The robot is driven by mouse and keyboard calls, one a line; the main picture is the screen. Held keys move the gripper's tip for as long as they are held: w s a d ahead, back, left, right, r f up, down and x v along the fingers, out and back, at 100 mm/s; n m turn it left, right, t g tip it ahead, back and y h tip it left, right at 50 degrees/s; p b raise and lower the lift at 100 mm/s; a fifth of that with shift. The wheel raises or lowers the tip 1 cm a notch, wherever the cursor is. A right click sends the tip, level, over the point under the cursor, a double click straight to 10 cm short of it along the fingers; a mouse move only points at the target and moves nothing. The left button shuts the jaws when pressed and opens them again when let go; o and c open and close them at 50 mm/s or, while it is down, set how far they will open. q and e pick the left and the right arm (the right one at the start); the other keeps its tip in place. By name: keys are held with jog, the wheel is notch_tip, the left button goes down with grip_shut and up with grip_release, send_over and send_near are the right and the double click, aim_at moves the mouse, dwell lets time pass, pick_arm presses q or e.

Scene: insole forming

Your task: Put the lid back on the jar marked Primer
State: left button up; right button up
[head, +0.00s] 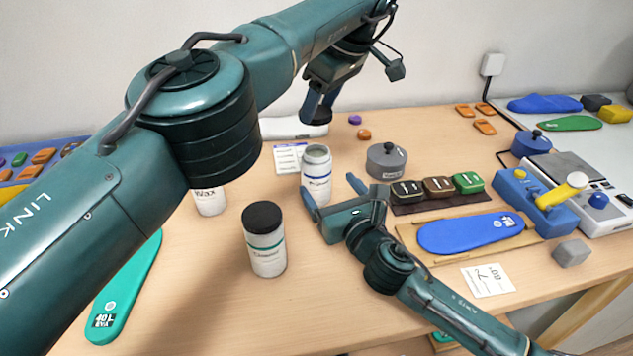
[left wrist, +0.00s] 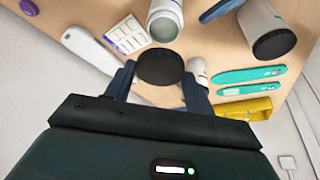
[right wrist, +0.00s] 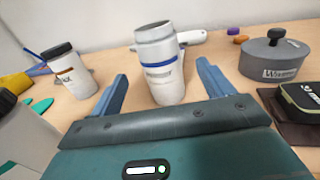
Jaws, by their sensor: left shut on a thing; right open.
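An open white jar with a blue band (head: 316,178) stands upright on the table; its label is too small to read surely. It also shows in the right wrist view (right wrist: 162,72) and, open-mouthed, in the left wrist view (left wrist: 165,22). My left gripper (head: 318,104) is shut on a round black lid (left wrist: 160,67), held in the air above and apart from the jar, near its back side. The lid's edge shows in the head view (head: 322,116). My right gripper (head: 331,184) is open, its fingers pointing at the jar, one to each side.
A black-lidded jar with a green band (head: 265,245) stands front left. The Wax jar (head: 210,201) is partly behind my left arm. A grey lidded pot (head: 386,161), colour tins (head: 438,187) and a blue insole (head: 470,233) are to the right. A paper card (head: 290,158) lies behind.

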jog(key=x, duration=0.6)
jog(key=shift+w+a, duration=0.1)
jog(key=shift+w, duration=0.15)
jog(key=c, duration=1.5)
pick_arm(q)
send_over(314, 155)
jog(key=d, duration=0.1)
jog(key=shift+s+d+f, duration=0.1)
jog(key=shift+s+f, duration=0.15)
jog(key=shift+f, duration=1)
jog(key=shift+s+d+f, duration=0.1)
jog(key=shift+s+f, duration=0.1)
jog(key=shift+f, duration=1)
pick_arm(e)
jog(key=shift+o, duration=0.2)
pick_arm(q)
jog(key=shift+f, duration=0.9)
jog(key=shift+f, duration=0.55)
